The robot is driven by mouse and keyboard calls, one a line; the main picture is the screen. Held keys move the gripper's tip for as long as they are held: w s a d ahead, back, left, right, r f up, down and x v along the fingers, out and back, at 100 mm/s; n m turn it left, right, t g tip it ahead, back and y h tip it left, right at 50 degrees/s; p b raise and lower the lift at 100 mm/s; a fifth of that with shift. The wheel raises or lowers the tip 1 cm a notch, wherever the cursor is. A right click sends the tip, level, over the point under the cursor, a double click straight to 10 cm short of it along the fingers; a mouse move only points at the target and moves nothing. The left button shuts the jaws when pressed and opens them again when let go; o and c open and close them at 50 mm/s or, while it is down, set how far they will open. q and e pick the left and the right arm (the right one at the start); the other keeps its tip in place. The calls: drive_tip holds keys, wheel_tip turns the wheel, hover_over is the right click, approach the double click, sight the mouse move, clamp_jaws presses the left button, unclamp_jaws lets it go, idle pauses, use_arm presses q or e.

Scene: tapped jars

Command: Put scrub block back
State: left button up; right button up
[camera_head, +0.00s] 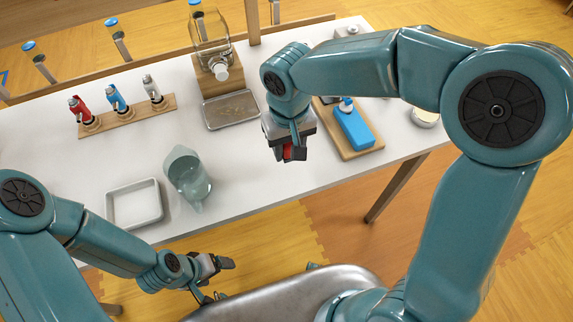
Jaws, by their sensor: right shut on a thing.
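My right gripper (287,148) hangs over the front part of the white table, left of a wooden board. It is shut on a small red thing, mostly hidden by the jaws, which may be the scrub block. My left gripper (222,280) is low in front of the table, open and empty.
A clear pitcher (187,178) and a white tray (134,204) stand near the table's front edge. A tapped jar (211,45) stands behind a metal drip tray (231,110).

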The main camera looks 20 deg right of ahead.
sight(288, 173)
wheel_tip(288, 173, down, 8)
drive_tip(key=shift+r, duration=0.15)
drive_tip(key=shift+b, duration=0.35)
drive_tip(key=o, duration=1.1)
